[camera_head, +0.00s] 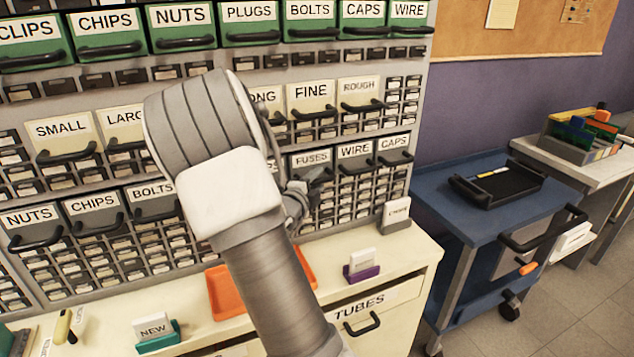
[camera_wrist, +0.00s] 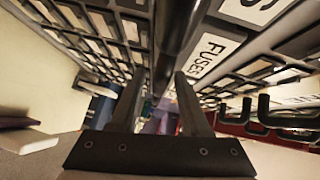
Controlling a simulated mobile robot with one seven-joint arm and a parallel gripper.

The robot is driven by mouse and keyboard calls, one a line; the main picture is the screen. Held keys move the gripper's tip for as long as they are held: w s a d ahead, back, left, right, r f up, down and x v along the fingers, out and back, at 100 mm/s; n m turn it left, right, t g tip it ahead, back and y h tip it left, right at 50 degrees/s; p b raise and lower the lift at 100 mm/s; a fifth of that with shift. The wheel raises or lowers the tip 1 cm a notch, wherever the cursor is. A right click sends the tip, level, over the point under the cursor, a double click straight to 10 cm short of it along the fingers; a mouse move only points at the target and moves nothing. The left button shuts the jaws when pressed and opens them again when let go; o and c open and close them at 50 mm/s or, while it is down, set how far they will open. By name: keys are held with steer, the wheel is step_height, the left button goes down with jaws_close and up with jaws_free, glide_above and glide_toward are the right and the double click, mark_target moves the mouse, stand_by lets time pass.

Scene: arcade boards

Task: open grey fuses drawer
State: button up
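The grey fuses drawer (camera_head: 312,159) is in the wall of drawers, left of the grey wire and caps drawers, and appears closed. Its white FUSES label (camera_wrist: 208,56) shows close up in the wrist view. My gripper (camera_head: 303,190) is at the drawer's front, and my arm hides part of it in the head view. In the wrist view my gripper (camera_wrist: 158,80) has its two fingers apart. The dark handle bar (camera_wrist: 177,35) runs between or just beyond the fingertips. I cannot tell whether they touch it.
Several handled drawers surround it, such as the grey wire drawer (camera_head: 355,150). Below are a cream counter (camera_head: 395,265), an orange tray (camera_head: 222,292) and a purple card holder (camera_head: 362,273). A blue cart (camera_head: 455,215) stands to the right.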

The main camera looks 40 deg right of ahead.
jaws_close()
stand_by(1.2)
